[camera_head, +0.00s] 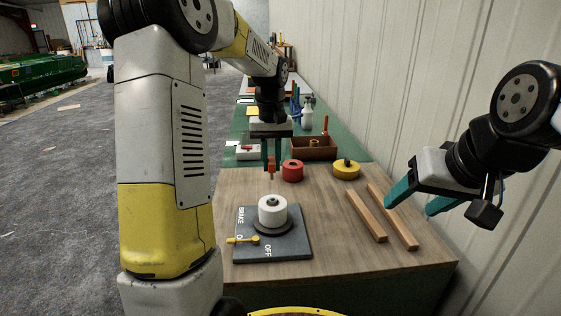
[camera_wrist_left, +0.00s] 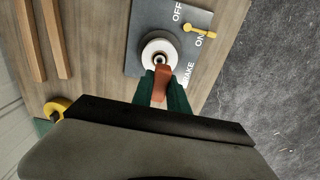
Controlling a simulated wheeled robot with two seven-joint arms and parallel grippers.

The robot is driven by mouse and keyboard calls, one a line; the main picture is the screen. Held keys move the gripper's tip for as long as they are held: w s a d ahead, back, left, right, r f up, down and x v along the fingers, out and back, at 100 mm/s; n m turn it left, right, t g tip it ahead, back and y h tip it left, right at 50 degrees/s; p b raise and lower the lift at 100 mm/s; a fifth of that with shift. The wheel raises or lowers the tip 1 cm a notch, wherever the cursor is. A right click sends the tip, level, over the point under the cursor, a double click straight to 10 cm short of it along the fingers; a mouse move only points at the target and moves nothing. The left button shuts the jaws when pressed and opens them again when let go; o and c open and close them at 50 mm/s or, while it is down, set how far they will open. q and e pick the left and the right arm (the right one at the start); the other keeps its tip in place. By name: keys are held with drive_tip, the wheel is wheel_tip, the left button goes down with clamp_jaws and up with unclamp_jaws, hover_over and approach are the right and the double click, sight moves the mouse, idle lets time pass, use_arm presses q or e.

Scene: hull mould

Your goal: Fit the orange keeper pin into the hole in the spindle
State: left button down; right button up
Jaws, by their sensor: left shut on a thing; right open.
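The orange keeper pin (camera_head: 271,173) is held between the teal fingers of my left gripper (camera_head: 271,160), which is shut on it. In the head view the pin hangs upright above the spindle (camera_head: 272,202), with a visible gap. The spindle's dark top sits in a white roll (camera_head: 272,213) on a grey plate (camera_head: 295,245). In the left wrist view the orange pin (camera_wrist_left: 161,80) lies just below the spindle top (camera_wrist_left: 159,59). The hole itself cannot be made out clearly. My right gripper (camera_head: 409,208) is open and empty at the right.
A yellow lever (camera_head: 243,240) sits on the plate, marked BRAKE, ON and OFF. Two wooden bars (camera_head: 367,216) (camera_head: 393,217) lie to the right. A red roll (camera_head: 292,171), a yellow roll (camera_head: 346,169) and a brown box (camera_head: 314,148) stand behind. A wall borders the right side.

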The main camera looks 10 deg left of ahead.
use_arm(q)
drive_tip(key=shift+f, duration=2.95)
drive_tip(key=shift+f, duration=2.1)
drive_tip(key=c, duration=1.2)
unclamp_jaws()
wheel_tip(320, 180, up, 8)
drive_tip(key=shift+f, duration=0.15)
